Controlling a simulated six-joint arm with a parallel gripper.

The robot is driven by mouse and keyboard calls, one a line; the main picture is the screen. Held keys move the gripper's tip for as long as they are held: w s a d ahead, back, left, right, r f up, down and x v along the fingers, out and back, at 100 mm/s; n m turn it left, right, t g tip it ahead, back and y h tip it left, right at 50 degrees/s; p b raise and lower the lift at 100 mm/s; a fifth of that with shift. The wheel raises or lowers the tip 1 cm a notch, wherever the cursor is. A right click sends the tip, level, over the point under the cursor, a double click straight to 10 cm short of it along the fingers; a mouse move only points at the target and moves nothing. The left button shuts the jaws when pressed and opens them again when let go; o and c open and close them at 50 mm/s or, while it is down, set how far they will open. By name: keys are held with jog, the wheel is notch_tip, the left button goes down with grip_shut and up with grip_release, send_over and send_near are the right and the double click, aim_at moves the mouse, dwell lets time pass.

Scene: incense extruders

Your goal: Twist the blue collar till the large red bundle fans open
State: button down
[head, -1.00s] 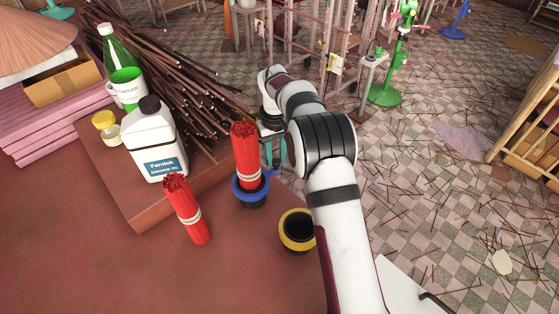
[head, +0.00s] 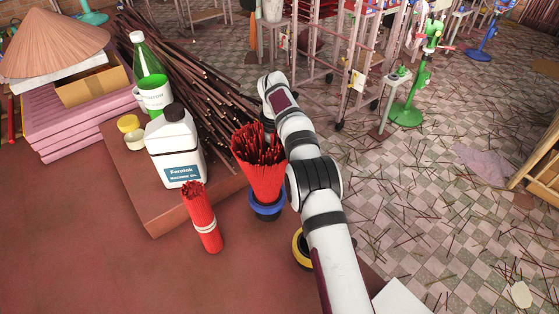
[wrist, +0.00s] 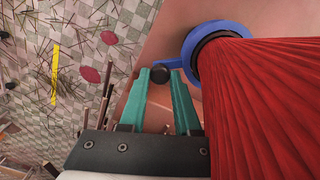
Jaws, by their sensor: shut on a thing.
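The large red bundle (head: 260,165) stands upright in the blue collar (head: 267,209), its sticks fanned out into a cone wider at the top. In the wrist view the red bundle (wrist: 260,105) fills the right side, rising out of the blue collar (wrist: 192,45). A short blue lever (wrist: 174,63) with a black knob (wrist: 160,74) sticks out from the collar. My gripper (wrist: 160,72) has its teal fingers shut on the knob. In the head view my arm and the bundle hide the gripper.
A smaller red bundle (head: 203,220) with a white band stands to the left. A yellow collar (head: 300,248) is partly hidden by my arm. A white jug (head: 174,150), green bottle (head: 147,60) and dark sticks (head: 200,75) lie behind. The table's front left is bare.

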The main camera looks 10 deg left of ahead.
jog(key=shift+a+n, duration=0.25)
jog(key=shift+n, duration=0.15)
jog(key=c, duration=0.6)
grip_release()
jog(key=shift+r, duration=0.1)
notch_tip(320, 180, up, 4)
jog(key=shift+w, duration=0.1)
jog(key=s+d+r, duration=0.1)
jog(key=d+r, duration=0.1)
jog(key=d, duration=0.1)
jog(key=d+r, duration=0.2)
jog(key=d, duration=0.2)
jog(key=s+d+r, duration=0.1)
jog(key=d+r, duration=0.2)
jog(key=d, duration=0.1)
jog(key=shift+s+d, duration=0.25)
jog(key=shift+s, duration=0.05)
jog(key=shift+f, duration=0.1)
